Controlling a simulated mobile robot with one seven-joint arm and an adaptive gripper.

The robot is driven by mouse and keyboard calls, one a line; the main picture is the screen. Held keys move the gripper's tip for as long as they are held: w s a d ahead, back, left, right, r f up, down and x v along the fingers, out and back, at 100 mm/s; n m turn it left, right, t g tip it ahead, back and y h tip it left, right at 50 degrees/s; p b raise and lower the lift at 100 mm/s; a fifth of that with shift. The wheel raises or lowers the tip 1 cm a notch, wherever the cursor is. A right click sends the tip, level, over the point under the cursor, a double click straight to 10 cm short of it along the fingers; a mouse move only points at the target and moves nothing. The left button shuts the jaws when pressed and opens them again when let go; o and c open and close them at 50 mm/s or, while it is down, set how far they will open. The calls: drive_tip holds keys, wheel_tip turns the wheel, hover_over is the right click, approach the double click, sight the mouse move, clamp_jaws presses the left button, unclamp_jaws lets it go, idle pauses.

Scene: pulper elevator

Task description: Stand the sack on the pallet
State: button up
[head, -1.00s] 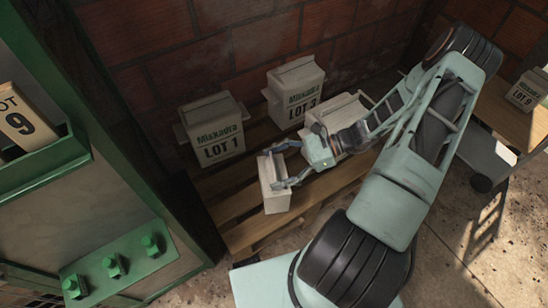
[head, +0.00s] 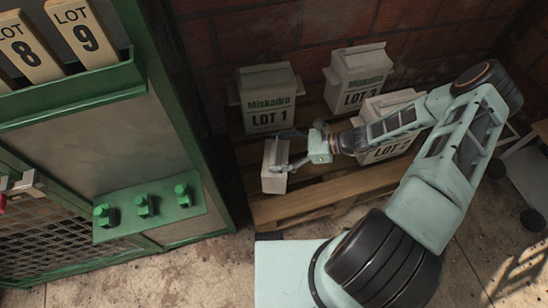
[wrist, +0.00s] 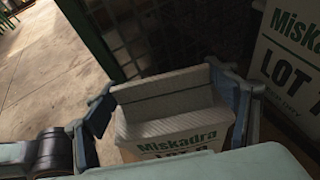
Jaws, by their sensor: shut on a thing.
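My gripper (head: 279,153) is shut on a pale sack (head: 273,177) with a folded top. In the head view the sack looks upright at the front left of the wooden pallet (head: 300,207); I cannot tell whether its base touches the slats. In the wrist view the two fingers (wrist: 172,102) clasp opposite sides of the sack (wrist: 170,125) just below its top flap. Its green "Miskadra" print shows, but its lot number is mostly hidden. The LOT 1 sack (head: 268,102) stands behind it on the pallet, apart from it.
The LOT 3 sack (head: 357,82) stands at the pallet's back, and another sack (head: 387,151) stands right, partly behind my arm. A green cabinet (head: 150,120) with knobs and lot tags rises on the left. A brick wall closes the back.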

sight(280, 156)
drive_tip(key=shift+w+a+f, duration=0.1)
drive_tip(key=shift+a+f, duration=0.3)
drive_tip(key=shift+a, duration=0.05)
drive_tip(key=shift+f+b, duration=0.55)
drive_tip(key=shift+f, duration=0.95)
drive_tip(key=shift+f, duration=0.2)
drive_tip(key=o, duration=2.1)
drive_tip(key=shift+c, duration=0.2)
drive_tip(key=shift+r, duration=0.2)
drive_tip(key=p+v, duration=0.1)
drive_tip(key=v, duration=1.1)
drive_tip(key=shift+p, duration=0.3)
